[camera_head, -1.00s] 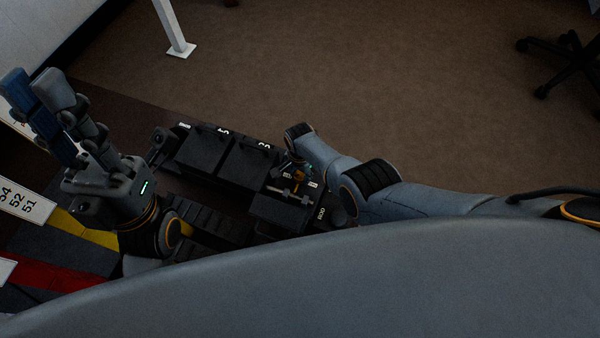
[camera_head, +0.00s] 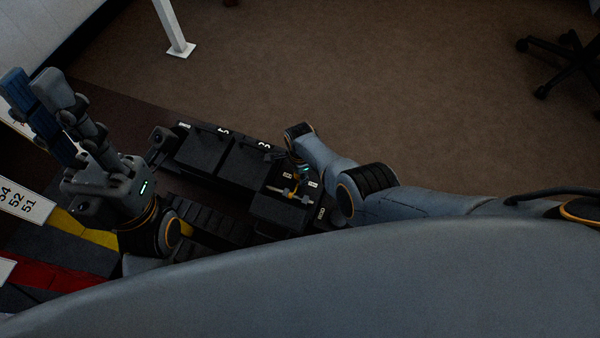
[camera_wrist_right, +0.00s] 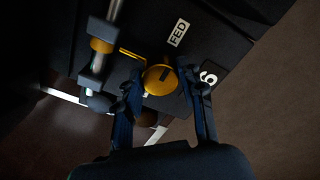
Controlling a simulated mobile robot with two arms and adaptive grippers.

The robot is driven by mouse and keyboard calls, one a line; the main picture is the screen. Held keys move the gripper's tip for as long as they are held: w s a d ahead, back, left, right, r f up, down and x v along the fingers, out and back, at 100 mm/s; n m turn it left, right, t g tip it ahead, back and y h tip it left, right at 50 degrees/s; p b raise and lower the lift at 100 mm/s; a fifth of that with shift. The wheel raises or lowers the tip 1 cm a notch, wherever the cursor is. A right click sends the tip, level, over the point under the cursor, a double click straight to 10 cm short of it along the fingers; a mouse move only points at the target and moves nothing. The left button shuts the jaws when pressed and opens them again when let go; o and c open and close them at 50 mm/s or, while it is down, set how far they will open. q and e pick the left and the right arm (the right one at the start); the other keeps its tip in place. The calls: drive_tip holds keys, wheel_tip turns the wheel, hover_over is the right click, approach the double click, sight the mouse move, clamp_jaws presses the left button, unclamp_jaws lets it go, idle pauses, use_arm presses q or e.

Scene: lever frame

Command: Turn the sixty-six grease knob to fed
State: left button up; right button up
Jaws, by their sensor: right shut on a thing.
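The yellow round knob (camera_wrist_right: 158,82) shows in the right wrist view, on a dark panel (camera_wrist_right: 225,35). A dark mark sits on its face, toward the upper right. A white FED label (camera_wrist_right: 179,33) lies above it, and a label with a 6 (camera_wrist_right: 209,76) to its right, partly hidden by a finger. My right gripper (camera_wrist_right: 162,90) is shut on the knob, one finger on each side. In the head view my right arm hides most of that gripper. My left gripper (camera_head: 32,80) is raised at the left, open and empty.
A bar with yellow and grey parts (camera_wrist_right: 102,45) stands close left of the knob in the right wrist view. Dark boxes (camera_head: 240,160) line the frame in the head view. A white post (camera_head: 172,30) and a chair (camera_head: 560,55) stand on the open floor beyond.

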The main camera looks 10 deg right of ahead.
idle(0.3)
drive_tip(key=o, duration=1.2)
